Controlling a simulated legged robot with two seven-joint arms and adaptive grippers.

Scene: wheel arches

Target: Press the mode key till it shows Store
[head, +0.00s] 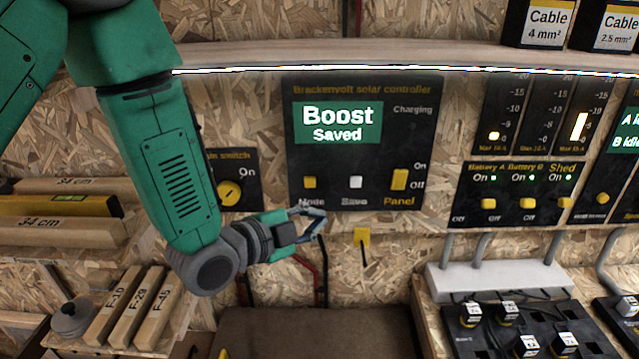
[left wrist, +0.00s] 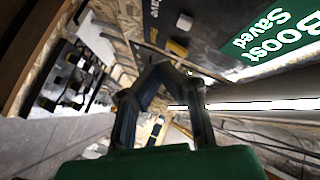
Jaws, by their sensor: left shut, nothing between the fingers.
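The solar controller (head: 419,140) is a dark panel on the chipboard wall. Its green display (head: 338,122) reads "Boost" with "Saved" below; the display also shows in the left wrist view (left wrist: 272,35). The yellow mode key (head: 310,183) is at the panel's lower left, above the partly covered label "Mode". A white save key (head: 356,183) is to its right. My left gripper (head: 320,223) is shut and empty, just below the mode key near the panel's lower edge. Its fingers (left wrist: 165,70) also show in the left wrist view. I cannot tell whether they touch the panel. My right gripper is out of view.
A yellow Panel switch (head: 399,180) is right of the save key. A main switch (head: 229,193) is left of the controller, partly behind my left arm. Battery switches (head: 488,203) are at right. A lit shelf edge (head: 300,60) runs above.

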